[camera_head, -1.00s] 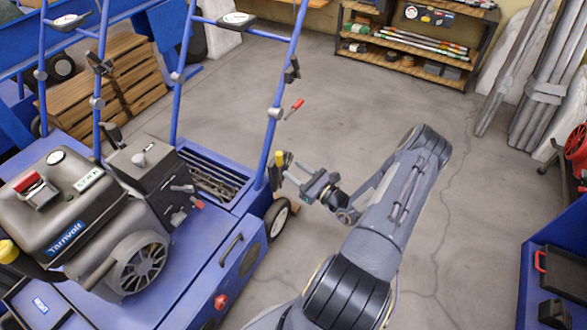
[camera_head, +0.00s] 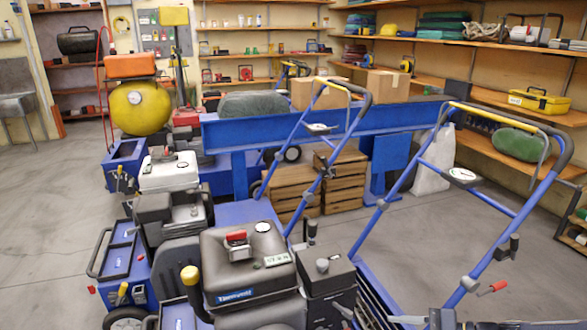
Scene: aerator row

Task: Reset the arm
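Part of my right gripper (camera_head: 408,319) shows at the bottom edge, right of centre, beside the blue handle frame of the nearest aerator (camera_head: 248,262). Most of it and its arm are cut off by the frame, and I cannot tell whether it is open or shut. No held thing shows there. The nearest aerator has a dark grey Tarnvolt engine with a red cap and blue tube handles. A small red lever (camera_head: 492,288) sits on its right handle tube. My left gripper is not in view.
More machines stand in a row behind, one with a white-topped engine (camera_head: 169,172). A blue beam (camera_head: 330,128), wooden crates (camera_head: 345,180) and cardboard boxes (camera_head: 387,84) are beyond. Shelves line the back and right walls. Open floor (camera_head: 50,220) lies at left.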

